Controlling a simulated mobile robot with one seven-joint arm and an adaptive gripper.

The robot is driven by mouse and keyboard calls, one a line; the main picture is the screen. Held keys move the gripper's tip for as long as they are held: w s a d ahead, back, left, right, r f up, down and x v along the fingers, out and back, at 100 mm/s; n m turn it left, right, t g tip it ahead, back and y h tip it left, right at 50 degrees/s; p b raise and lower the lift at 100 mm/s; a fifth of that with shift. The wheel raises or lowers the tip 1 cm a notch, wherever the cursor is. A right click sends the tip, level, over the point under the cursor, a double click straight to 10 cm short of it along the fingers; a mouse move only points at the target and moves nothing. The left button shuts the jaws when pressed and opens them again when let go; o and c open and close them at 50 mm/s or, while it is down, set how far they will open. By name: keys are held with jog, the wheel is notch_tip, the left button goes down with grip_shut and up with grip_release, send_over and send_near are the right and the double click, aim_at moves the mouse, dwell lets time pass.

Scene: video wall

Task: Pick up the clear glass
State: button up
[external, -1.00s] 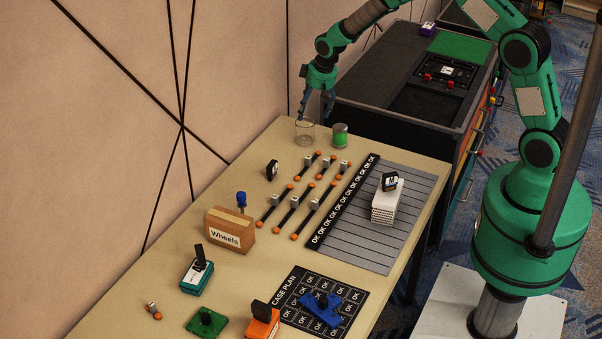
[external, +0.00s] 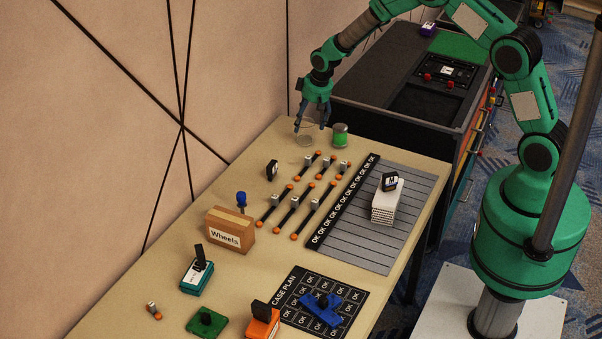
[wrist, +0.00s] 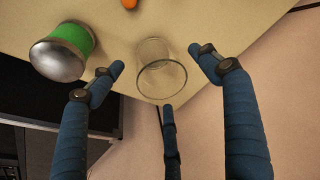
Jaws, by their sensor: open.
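The clear glass (external: 304,131) stands upright near the far end of the tan table, close to the wall. In the wrist view the clear glass (wrist: 162,78) shows its round rim between my spread fingers. My gripper (external: 311,125) is open and just above the glass, its dark blue fingers pointing down around it. In the wrist view my gripper (wrist: 157,68) has one finger to each side of the glass and a third below it in the picture. I see gaps between the side fingers and the glass.
A green can with a metallic top (external: 340,135) stands close to the right of the glass. Black bars with orange ends (external: 283,210) lie toward the front. A dark cabinet (external: 405,85) adjoins the far table edge. The wall (external: 240,80) is close on the left.

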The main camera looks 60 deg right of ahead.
aim_at(305, 125)
jog(key=shift+b+x, duration=0.45)
jog(key=shift+x, duration=1.55)
jog(key=shift+d, duration=0.1)
jog(key=c, duration=1.4)
jog(key=shift+r, duration=0.2)
jog(key=shift+r, duration=0.25)
notch_tip(305, 125, up, 3)
jog(key=shift+f+p, duration=0.1)
jog(key=shift+p, duration=0.5)
jog(key=s+a+r+p, duration=0.1)
jog(key=s+a+p, duration=0.1)
jog(key=s, duration=1.3)
jog(key=shift+s+a+r, duration=0.2)
jog(key=shift+s+a, duration=0.15)
jog(key=shift+a, duration=0.25)
